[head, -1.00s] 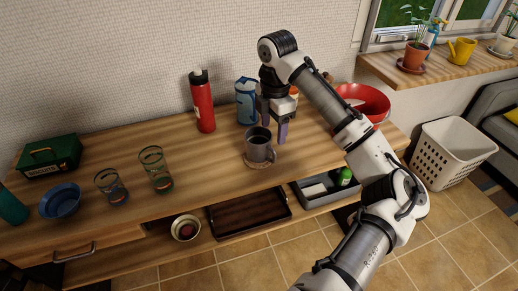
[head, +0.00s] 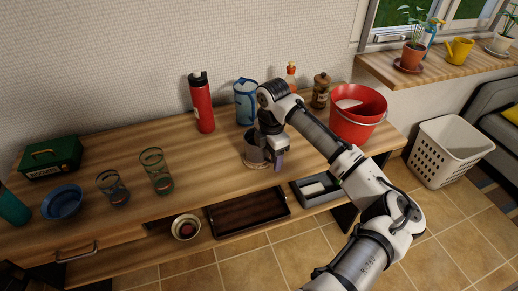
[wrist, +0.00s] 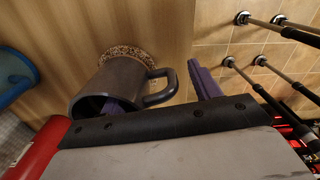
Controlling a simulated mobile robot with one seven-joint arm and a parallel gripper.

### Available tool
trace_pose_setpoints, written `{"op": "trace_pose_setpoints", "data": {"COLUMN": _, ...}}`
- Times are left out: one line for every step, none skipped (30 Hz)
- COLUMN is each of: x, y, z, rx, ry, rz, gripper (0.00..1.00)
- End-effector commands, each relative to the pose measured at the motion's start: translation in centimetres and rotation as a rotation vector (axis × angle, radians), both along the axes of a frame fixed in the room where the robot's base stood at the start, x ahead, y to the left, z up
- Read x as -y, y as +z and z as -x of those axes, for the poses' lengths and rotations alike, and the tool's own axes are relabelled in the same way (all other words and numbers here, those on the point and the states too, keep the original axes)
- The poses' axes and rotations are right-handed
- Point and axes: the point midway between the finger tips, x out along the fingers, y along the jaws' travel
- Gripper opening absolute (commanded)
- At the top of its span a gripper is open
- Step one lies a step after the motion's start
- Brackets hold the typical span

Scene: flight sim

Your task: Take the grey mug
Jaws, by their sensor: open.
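The grey mug (head: 255,150) stands upright on a round cork coaster (head: 247,165) on the wooden table; my gripper partly covers it in the head view. My gripper (head: 271,160) is open and low at the mug's right side. In the wrist view the mug (wrist: 113,80) shows its handle (wrist: 163,88) pointing right, between my two purple fingers. One finger is to the right of the handle, apart from it. The other overlaps the mug's mouth; it looks inside the rim, but its tip is hidden.
Behind the mug stand a red bottle (head: 201,103) and a blue-and-white container (head: 245,102). A red bucket (head: 357,113) and a brown grinder (head: 320,92) stand to the right. Two glasses (head: 155,171) stand left, with clear table between. A dark tray (head: 247,212) lies on the shelf below.

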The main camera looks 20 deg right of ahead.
Motion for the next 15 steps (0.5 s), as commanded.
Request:
{"op": "trace_pose_setpoints", "data": {"x": 0.0, "y": 0.01, "z": -0.01, "rx": 0.0, "ry": 0.0, "rz": 0.0, "gripper": 0.62}}
{"op": "trace_pose_setpoints", "data": {"x": 0.0, "y": 0.01, "z": -0.01, "rx": 0.0, "ry": 0.0, "rz": 0.0, "gripper": 0.6}}
{"op": "trace_pose_setpoints", "data": {"x": 0.0, "y": 0.02, "z": -0.01, "rx": 0.0, "ry": 0.0, "rz": 0.0, "gripper": 0.54}}
{"op": "trace_pose_setpoints", "data": {"x": 0.0, "y": 0.02, "z": -0.01, "rx": 0.0, "ry": 0.0, "rz": 0.0, "gripper": 0.5}}
{"op": "trace_pose_setpoints", "data": {"x": 0.0, "y": 0.03, "z": -0.01, "rx": 0.0, "ry": 0.0, "rz": 0.0, "gripper": 0.47}}
{"op": "trace_pose_setpoints", "data": {"x": 0.0, "y": 0.03, "z": -0.01, "rx": 0.0, "ry": 0.0, "rz": 0.0, "gripper": 0.41}}
{"op": "trace_pose_setpoints", "data": {"x": 0.0, "y": 0.04, "z": -0.01, "rx": 0.0, "ry": 0.0, "rz": 0.0, "gripper": 0.37}}
{"op": "trace_pose_setpoints", "data": {"x": 0.0, "y": 0.04, "z": -0.01, "rx": 0.0, "ry": 0.0, "rz": 0.0, "gripper": 0.33}}
{"op": "trace_pose_setpoints", "data": {"x": 0.01, "y": 0.04, "z": -0.01, "rx": 0.0, "ry": 0.0, "rz": 0.0, "gripper": 0.28}}
{"op": "trace_pose_setpoints", "data": {"x": 0.01, "y": 0.05, "z": -0.01, "rx": 0.0, "ry": 0.0, "rz": 0.0, "gripper": 0.24}}
{"op": "trace_pose_setpoints", "data": {"x": 0.01, "y": 0.05, "z": -0.01, "rx": 0.0, "ry": 0.0, "rz": 0.001, "gripper": 0.2}}
{"op": "trace_pose_setpoints", "data": {"x": 0.01, "y": 0.05, "z": -0.01, "rx": 0.0, "ry": -0.001, "rz": 0.001, "gripper": 0.15}}
{"op": "trace_pose_setpoints", "data": {"x": 0.01, "y": 0.05, "z": -0.01, "rx": 0.0, "ry": -0.001, "rz": 0.001, "gripper": 0.11}}
{"op": "trace_pose_setpoints", "data": {"x": 0.02, "y": 0.05, "z": -0.01, "rx": 0.0, "ry": -0.001, "rz": 0.001, "gripper": 0.07}}
{"op": "trace_pose_setpoints", "data": {"x": 0.02, "y": 0.05, "z": -0.01, "rx": 0.0, "ry": -0.001, "rz": 0.001, "gripper": 0.02}}
